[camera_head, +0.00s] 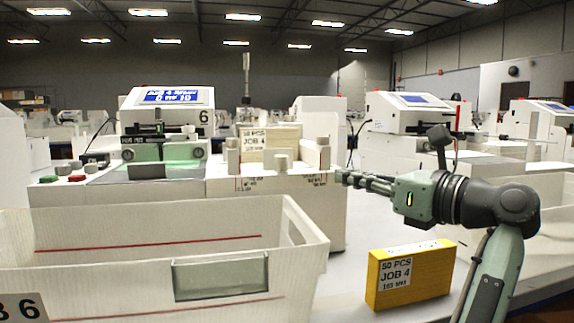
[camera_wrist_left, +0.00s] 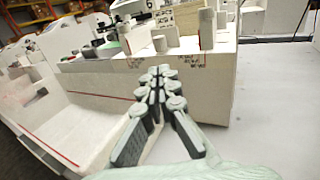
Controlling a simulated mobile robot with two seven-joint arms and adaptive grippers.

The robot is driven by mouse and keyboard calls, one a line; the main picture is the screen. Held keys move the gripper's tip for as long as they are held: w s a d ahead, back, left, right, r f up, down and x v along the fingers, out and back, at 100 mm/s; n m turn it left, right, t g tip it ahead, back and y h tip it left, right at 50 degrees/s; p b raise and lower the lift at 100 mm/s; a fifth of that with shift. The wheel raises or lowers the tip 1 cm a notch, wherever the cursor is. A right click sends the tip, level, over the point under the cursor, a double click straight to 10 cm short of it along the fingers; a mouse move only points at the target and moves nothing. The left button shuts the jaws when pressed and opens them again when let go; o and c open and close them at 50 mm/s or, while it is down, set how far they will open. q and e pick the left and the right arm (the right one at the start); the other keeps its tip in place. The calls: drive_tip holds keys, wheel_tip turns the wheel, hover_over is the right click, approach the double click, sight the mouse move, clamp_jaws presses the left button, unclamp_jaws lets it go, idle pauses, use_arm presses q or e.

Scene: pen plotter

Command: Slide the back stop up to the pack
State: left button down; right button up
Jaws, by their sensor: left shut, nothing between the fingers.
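A cream pack (camera_head: 284,135) labelled JOB 4 stands upright on the white feeder of the machine. A short grey post (camera_head: 281,163) stands just in front of it, and taller grey posts stand at its left (camera_head: 232,152) and right (camera_head: 322,152). I cannot tell for sure which of these is the back stop. The pack also shows in the left wrist view (camera_wrist_left: 187,17), partly hidden by a tall post (camera_wrist_left: 207,28). My left gripper (camera_head: 340,176) is shut and empty, to the right of the feeder's front corner; its fingers meet in the left wrist view (camera_wrist_left: 162,73). My right gripper is not in view.
A large white bin (camera_head: 130,240) fills the front left. A yellow pack (camera_head: 411,276) labelled JOB 4 stands on the white table below my arm. The machine (camera_head: 170,110) has a blue screen and buttons at left.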

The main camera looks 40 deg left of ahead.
sight(286, 163)
use_arm(q)
drive_tip(key=p+x, duration=0.1)
drive_tip(key=x, duration=1.2)
drive_tip(key=shift+w+a, duration=0.1)
drive_tip(key=shift+a, duration=0.3)
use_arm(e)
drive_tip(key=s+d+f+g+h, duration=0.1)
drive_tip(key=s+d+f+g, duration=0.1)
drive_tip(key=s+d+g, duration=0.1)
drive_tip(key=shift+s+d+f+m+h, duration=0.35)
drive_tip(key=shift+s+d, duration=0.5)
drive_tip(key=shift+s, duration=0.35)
use_arm(q)
drive_tip(key=shift+a, duration=0.15)
